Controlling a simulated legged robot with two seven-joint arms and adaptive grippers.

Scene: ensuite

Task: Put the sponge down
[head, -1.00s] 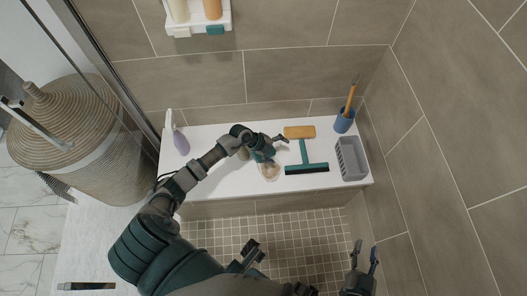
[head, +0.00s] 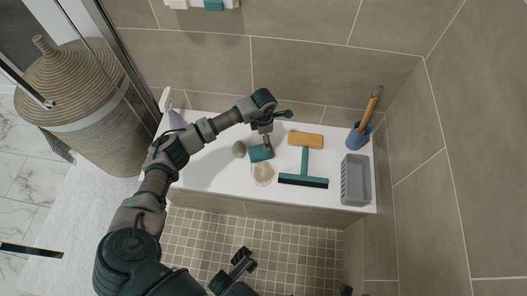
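The teal sponge (head: 259,154) is at the middle of the white ledge, just above a tan soapy smear (head: 263,174). My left gripper (head: 267,145) points down over it, with its fingertips at the sponge's upper right part. Whether the fingers grip it or only touch it, and whether it rests on the ledge, I cannot tell.
Free ledge lies left of the stone.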

